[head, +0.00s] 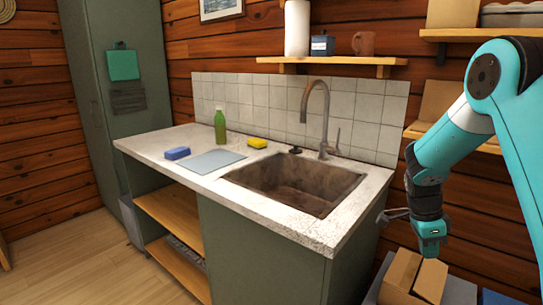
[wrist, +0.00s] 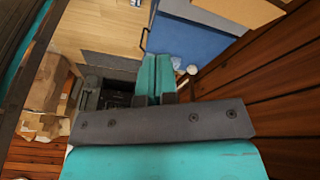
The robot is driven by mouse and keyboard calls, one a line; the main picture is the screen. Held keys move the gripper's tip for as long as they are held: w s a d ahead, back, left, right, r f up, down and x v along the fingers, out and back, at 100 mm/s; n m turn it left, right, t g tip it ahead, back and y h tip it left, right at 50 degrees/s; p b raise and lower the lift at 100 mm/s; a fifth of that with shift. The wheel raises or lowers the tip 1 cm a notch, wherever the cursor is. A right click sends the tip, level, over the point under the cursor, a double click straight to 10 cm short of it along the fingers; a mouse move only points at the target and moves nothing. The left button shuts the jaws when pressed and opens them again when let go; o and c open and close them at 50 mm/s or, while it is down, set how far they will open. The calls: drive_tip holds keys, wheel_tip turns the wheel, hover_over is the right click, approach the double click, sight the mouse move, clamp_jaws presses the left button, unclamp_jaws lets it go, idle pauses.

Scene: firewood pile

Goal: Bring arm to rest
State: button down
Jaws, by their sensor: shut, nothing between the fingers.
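My arm comes in from the right side of the head view, bends at a teal elbow and hangs down to the right of the counter. My gripper (wrist: 157,62) shows in the wrist view as two teal fingers side by side, shut with nothing between them. In the head view the arm's end is above an open cardboard box (head: 412,277) and apart from the counter's right edge. The fingertips are hard to make out there.
The counter (head: 340,225) holds a sink (head: 292,184), a faucet (head: 318,118), a green bottle (head: 220,127), a blue sponge (head: 177,153) and a yellow sponge (head: 257,142). Wooden shelves (head: 478,34) and a plank wall stand behind the arm. The floor (head: 62,258) at left is clear.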

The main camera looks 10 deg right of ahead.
drive_tip(key=s+a+r+n+t+y+p, duration=0.1)
drive_tip(key=s+a+r+n+y, duration=0.15)
drive_tip(key=a+r+n, duration=0.6)
drive_tip(key=s+a+r+n+t+y, duration=0.15)
drive_tip(key=s+a+r+n, duration=0.35)
drive_tip(key=a, duration=0.6)
drive_tip(key=s+a+r+n+y+p, duration=0.1)
drive_tip(key=s+a+r+n, duration=0.4)
drive_tip(key=s+a+n, duration=0.8)
drive_tip(key=s+n+y, duration=0.1)
drive_tip(key=n, duration=0.2)
drive_tip(key=shift+s+r+y, duration=0.15)
drive_tip(key=shift+r+y, duration=0.15)
drive_tip(key=shift+r, duration=0.05)
drive_tip(key=shift+d, duration=0.1)
